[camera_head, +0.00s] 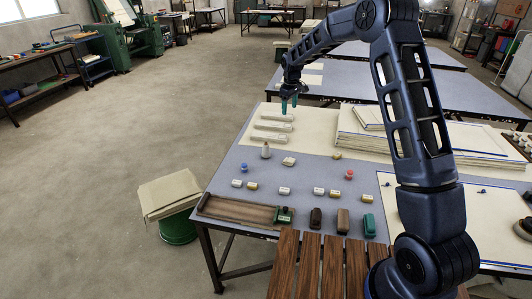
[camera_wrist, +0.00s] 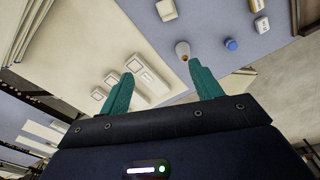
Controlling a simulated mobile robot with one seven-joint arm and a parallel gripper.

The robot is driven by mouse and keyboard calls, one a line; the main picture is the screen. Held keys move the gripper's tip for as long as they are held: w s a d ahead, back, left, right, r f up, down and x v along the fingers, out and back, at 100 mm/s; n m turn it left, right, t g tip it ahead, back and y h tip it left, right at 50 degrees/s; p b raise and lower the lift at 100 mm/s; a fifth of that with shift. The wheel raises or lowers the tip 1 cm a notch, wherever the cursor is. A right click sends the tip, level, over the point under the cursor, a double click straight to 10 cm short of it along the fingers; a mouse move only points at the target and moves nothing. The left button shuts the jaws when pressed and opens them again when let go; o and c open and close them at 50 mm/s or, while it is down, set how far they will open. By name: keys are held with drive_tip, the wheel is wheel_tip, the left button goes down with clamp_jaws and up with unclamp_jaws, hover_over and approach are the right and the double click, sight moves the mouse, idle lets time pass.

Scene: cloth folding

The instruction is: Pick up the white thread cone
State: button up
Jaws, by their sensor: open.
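The white thread cone (camera_head: 266,150) stands upright on the grey-blue table (camera_head: 225,172), near its left edge. In the wrist view the cone (camera_wrist: 182,47) shows above the gap between my fingertips, nearer the right finger. My gripper (camera_head: 289,104) has teal fingers spread apart with nothing between them. It is above the far left part of the table, beyond the cone and apart from it. The fingers also show in the wrist view (camera_wrist: 161,74).
A white block (camera_head: 289,161) and a blue spool (camera_head: 265,168) are close to the cone. A red spool (camera_head: 350,174) and several small blocks are nearer the front. Stacked cloth (camera_head: 440,146) lies at the right.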

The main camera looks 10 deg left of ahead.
sight(266, 147)
drive_tip(key=a+f+n, duration=0.1)
drive_tip(key=a+f, duration=0.2)
drive_tip(key=f, duration=0.1)
drive_tip(key=a+f, duration=0.4)
drive_tip(key=f, duration=0.1)
drive_tip(key=a+f+n, duration=0.1)
drive_tip(key=a+f, duration=0.3)
drive_tip(key=f, duration=0.1)
drive_tip(key=shift+w+a+f+n+g, duration=0.1)
drive_tip(key=shift+w+a+n+g, duration=0.2)
drive_tip(key=shift+w+g, duration=0.1)
wheel_tip(266, 147, down, 6)
drive_tip(key=shift+s+r, duration=0.1)
drive_tip(key=shift+s+d+f, duration=0.1)
drive_tip(key=shift+f, duration=1.2)
drive_tip(key=shift+s+d+f, duration=0.1)
drive_tip(key=shift+f, duration=1.15)
drive_tip(key=shift+c, duration=0.4)
drive_tip(key=c, duration=1.1)
